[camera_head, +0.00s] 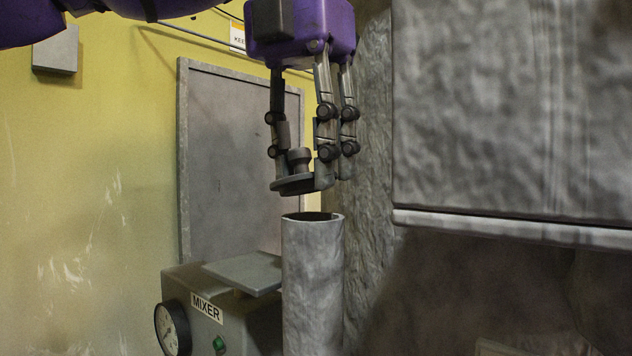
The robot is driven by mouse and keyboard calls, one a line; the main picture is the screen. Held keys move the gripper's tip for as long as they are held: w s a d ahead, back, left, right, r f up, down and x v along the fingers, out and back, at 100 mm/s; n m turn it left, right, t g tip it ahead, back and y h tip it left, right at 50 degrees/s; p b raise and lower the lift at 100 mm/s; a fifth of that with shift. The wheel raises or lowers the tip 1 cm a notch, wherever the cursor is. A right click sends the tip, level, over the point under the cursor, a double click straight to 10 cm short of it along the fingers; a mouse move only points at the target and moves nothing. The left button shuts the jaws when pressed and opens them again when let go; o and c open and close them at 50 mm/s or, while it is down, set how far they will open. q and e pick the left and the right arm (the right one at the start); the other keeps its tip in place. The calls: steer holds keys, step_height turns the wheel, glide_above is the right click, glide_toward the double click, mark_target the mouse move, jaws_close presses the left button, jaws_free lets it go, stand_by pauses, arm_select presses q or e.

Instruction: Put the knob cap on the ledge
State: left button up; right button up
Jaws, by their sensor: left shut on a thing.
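My left gripper (303,165) hangs from the top of the head view, pointing down. It is shut on the knob cap (292,186), a dark round disc with a short knob on top. The fingers close around the knob, and the disc is held roughly level in the air. The cap is just above the open top of an upright grey pipe (313,285), with a small gap seen between them. A flat grey plate (245,272) sticks out level beside the pipe; it looks like the ledge, but I cannot be sure. My right gripper is not in view.
A grey box labelled MIXER (207,307) stands left of the pipe, with a round gauge (172,328) and a green button. A large grey metal body with a lower lip (515,229) fills the right. A grey door panel (230,160) is behind. The plate looks bare.

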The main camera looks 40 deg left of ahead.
arm_select(q)
steer(key=r, duration=0.3)
steer(key=shift+d+r, duration=0.2)
steer(key=shift+d, duration=0.1)
steer(key=shift+s+r, duration=0.2)
steer(key=shift+s, duration=0.05)
steer(key=s+a+p, duration=0.1)
steer(key=s+p, duration=0.3)
steer(key=s, duration=1.5)
steer(key=shift+a+f, duration=0.15)
steer(key=shift+a, duration=0.2)
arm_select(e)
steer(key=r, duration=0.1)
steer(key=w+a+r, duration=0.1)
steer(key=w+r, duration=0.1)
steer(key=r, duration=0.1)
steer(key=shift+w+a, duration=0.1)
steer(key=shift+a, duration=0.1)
